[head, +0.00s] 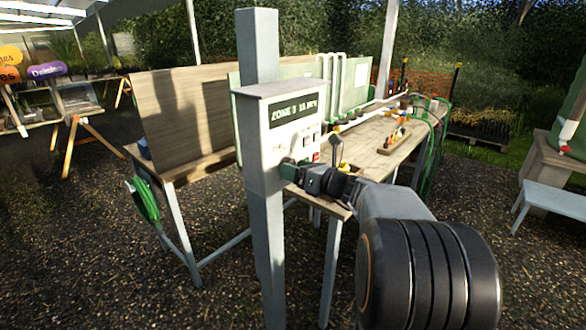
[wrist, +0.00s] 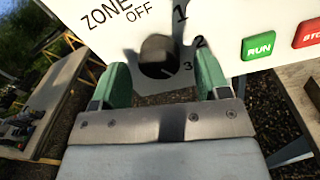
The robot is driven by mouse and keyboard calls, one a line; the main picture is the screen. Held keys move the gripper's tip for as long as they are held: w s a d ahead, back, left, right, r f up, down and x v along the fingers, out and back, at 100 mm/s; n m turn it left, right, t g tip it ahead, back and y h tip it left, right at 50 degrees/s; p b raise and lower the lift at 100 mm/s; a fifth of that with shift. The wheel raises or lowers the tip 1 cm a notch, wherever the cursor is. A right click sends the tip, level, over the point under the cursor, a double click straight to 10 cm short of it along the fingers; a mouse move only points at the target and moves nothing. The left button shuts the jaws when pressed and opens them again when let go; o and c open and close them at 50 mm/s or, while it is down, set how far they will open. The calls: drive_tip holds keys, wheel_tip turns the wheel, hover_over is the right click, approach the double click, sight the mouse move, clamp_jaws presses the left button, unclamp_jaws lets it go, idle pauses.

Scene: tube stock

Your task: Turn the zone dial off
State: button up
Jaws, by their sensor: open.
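The zone dial (wrist: 157,55) is a dark round knob on a pale panel in the wrist view. The panel is printed ZONE, OFF, 1, 2 and 3 around it. A small light mark shows on the knob's lower right, on the side of the 3. My gripper (wrist: 163,64) is open, with one green finger on each side of the knob; I cannot tell whether either touches it. In the head view my gripper (head: 290,171) is at the lower part of the control box (head: 272,148), and the dial is hidden there.
A green RUN button (wrist: 259,45) and a red button (wrist: 307,33) sit right of the dial. The box is on a grey post (head: 262,220). A wooden bench (head: 365,152) with a small tray (head: 394,143) stands behind. Open gravel lies around.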

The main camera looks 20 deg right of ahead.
drive_tip(key=shift+w+a, duration=0.2)
drive_tip(key=shift+w, duration=0.2)
drive_tip(key=shift+c, duration=0.5)
